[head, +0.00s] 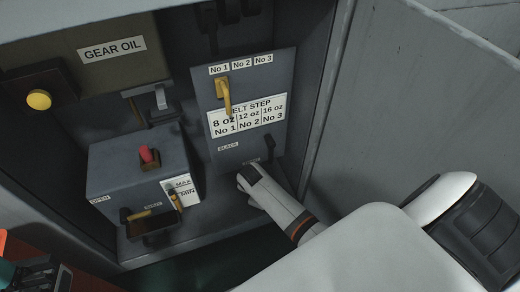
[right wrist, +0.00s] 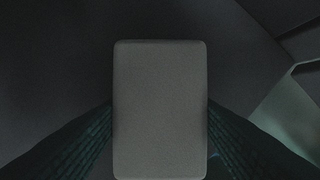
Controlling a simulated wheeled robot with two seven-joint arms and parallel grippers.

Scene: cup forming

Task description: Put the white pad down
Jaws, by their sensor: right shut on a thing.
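The white pad (right wrist: 160,110) fills the middle of the right wrist view. It looks grey in the shade there, a flat upright rectangle with rounded corners. My right gripper (right wrist: 160,128) is shut on it, with a dark ribbed finger on each side. In the head view my right arm reaches into the cabinet, and its white wrist ends at the foot of the grey selector panel (head: 277,75). The fingers and the pad are hidden in that view. A dark and teal part, seemingly my left gripper (head: 35,275), shows at the lower left edge; its jaws are unclear.
A grey box (head: 115,165) with a red knob (head: 149,156) and yellow handles stands left of my right wrist. A yellow lever (head: 224,95) sticks out of the panel above it. The cabinet side wall (head: 345,100) is close on the right. The gear oil box (head: 60,60) is upper left.

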